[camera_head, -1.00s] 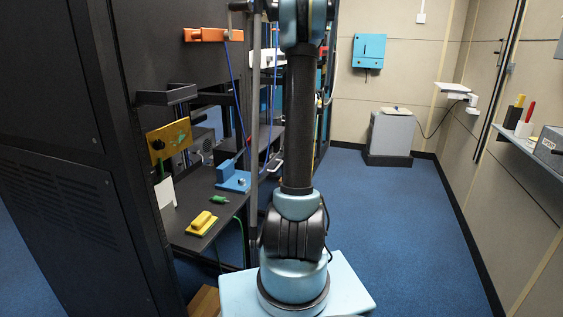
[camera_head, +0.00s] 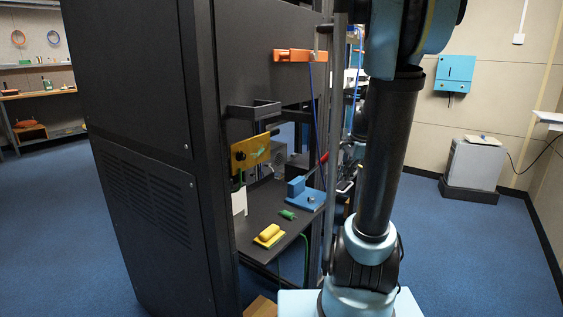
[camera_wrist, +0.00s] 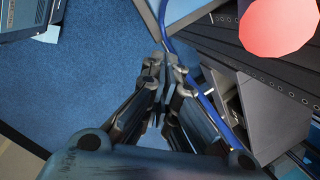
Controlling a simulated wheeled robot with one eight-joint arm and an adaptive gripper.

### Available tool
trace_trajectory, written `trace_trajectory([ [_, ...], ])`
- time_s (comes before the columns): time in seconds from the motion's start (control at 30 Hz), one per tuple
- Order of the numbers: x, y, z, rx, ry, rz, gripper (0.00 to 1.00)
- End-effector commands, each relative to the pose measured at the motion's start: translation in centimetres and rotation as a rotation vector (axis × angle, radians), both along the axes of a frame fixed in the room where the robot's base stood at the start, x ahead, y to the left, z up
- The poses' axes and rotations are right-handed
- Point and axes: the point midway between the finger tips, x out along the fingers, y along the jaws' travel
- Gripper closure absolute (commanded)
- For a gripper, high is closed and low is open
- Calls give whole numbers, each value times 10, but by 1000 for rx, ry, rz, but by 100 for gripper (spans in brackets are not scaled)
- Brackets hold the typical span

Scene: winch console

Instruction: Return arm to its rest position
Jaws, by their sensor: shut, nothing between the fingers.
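My arm (camera_head: 388,150) stands upright in the right half of the head view, on my light blue base (camera_head: 300,303). Its upper end runs out of the picture at the top, so my gripper is hidden from that view. In the wrist view my gripper (camera_wrist: 163,112) is shut, with its fingertips together and nothing between them. It hangs over the blue carpet (camera_wrist: 95,75), beside a blue cable (camera_wrist: 222,122) that passes close to the right finger. I cannot tell whether the cable touches it.
A black cabinet (camera_head: 150,130) stands left of my arm. Its shelf (camera_head: 262,210) holds a yellow-handled block (camera_head: 269,236), a green piece (camera_head: 288,215) and a blue block with a red-tipped lever (camera_head: 306,194). A grey box (camera_head: 474,165) stands at the back right. Blue floor (camera_head: 470,260) is clear on the right.

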Motion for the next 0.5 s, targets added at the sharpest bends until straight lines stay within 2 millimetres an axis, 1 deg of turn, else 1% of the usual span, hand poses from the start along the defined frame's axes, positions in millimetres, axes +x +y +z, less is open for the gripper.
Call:
trace_trajectory([
  [0.03,-14,6,0,-17,-8,53,100],
  [0.1,-30,13,1,-44,-20,133,100],
  [0.33,-83,31,-4,-130,-59,397,100],
  [0.5,-122,40,-12,-192,-83,594,100],
])
